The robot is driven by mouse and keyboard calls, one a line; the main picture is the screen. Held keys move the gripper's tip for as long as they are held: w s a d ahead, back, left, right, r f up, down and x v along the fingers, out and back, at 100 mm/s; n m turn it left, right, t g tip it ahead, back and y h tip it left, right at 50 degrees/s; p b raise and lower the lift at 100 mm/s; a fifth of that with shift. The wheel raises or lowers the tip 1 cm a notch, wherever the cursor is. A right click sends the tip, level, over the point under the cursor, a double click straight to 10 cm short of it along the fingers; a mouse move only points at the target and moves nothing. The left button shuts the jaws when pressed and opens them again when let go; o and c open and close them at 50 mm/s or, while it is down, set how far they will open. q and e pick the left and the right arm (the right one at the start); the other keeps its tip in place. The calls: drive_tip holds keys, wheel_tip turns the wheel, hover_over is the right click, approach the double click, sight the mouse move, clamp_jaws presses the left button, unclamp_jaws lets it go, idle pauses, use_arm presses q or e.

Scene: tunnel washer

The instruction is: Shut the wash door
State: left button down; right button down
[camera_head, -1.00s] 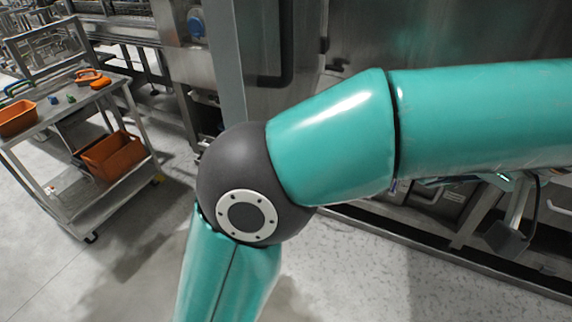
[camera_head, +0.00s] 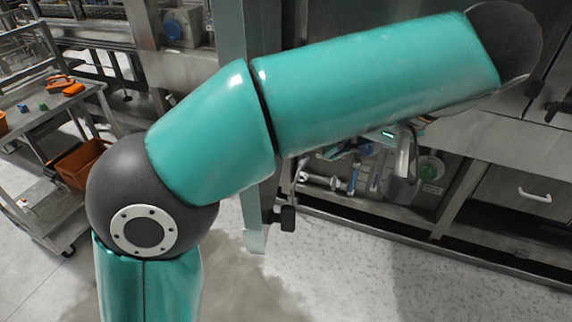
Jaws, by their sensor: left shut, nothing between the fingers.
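A tall, narrow grey-green panel (camera_head: 240,38), seen nearly edge-on, stands out from the steel machine; it looks like the wash door standing open. My left arm crosses in front of it and hides its middle. Its lower end (camera_head: 255,238) shows below the arm, over the floor, with a black latch or handle (camera_head: 285,217) on its right side. My left gripper (camera_head: 407,165) hangs below the far part of the arm, right of the panel and apart from it. It is shut and empty, partly hidden by the forearm. My right gripper is not in view.
The machine's lower bay (camera_head: 350,178) holds pipes and valves. A drawer front with a white handle (camera_head: 535,195) is at right. A metal cart (camera_head: 30,190) with orange bins stands at left. Speckled floor (camera_head: 330,265) is clear in front of the machine.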

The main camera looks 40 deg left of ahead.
use_arm(q)
drive_tip(key=s+a+f+b, duration=0.1)
drive_tip(key=a+f+b, duration=0.1)
drive_tip(key=a+f, duration=0.6)
drive_tip(key=shift+a, duration=0.6)
